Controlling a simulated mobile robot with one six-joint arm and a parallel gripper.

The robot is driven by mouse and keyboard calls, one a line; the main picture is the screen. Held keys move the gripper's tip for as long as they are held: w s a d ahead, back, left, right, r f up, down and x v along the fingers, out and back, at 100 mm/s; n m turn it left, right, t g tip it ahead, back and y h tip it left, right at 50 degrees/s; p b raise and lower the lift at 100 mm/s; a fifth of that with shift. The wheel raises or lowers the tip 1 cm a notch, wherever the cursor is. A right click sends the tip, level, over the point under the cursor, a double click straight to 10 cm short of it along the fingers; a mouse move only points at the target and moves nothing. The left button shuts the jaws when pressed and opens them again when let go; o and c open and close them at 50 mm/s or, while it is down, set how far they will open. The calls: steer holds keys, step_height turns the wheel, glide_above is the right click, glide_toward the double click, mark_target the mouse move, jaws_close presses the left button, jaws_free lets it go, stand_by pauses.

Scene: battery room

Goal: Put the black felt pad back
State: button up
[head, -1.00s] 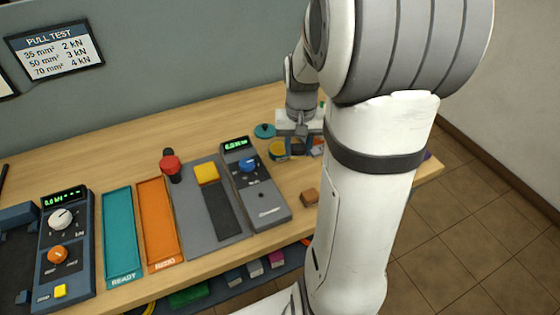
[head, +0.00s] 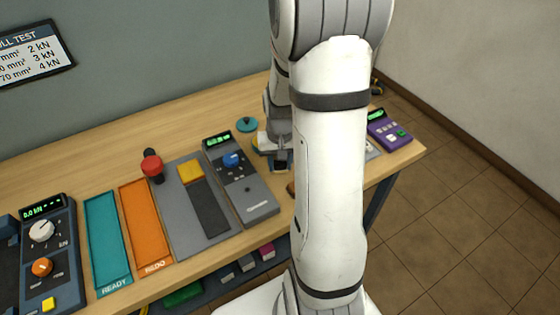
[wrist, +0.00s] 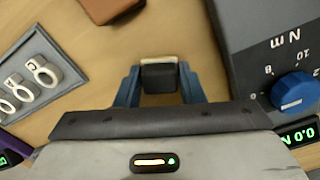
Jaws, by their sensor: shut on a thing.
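My gripper (wrist: 159,88) is shut on a small black block with a pale edge, which looks like the black felt pad (wrist: 159,77). The pad sits between the two blue fingers in the wrist view. In the head view my gripper (head: 280,165) is over the wooden table, just right of the grey meter with the blue knob (head: 240,180). I cannot tell how high the pad is above the table.
A brown block (wrist: 112,8) lies ahead of the fingers. A grey tray with white rings (wrist: 62,77) is at left, the blue-knobbed meter (wrist: 250,30) close at right. A teal disc (head: 247,125) lies behind my gripper. A purple device (head: 390,130) stands near the table's right end.

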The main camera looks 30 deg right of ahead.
mark_target(280, 162)
steer(key=shift+f, duration=0.2)
steer(key=o, duration=1)
steer(key=shift+c, duration=0.2)
steer(key=shift+r, duration=0.1)
step_height(280, 162, up, 12)
steer(key=s+a+r+n+t, duration=0.2)
steer(key=s+a+r+n, duration=0.2)
steer(key=s+a, duration=0.8)
steer(key=shift+s+r+t, duration=0.15)
steer(key=shift+r+t, duration=0.25)
steer(key=shift+r, duration=0.3)
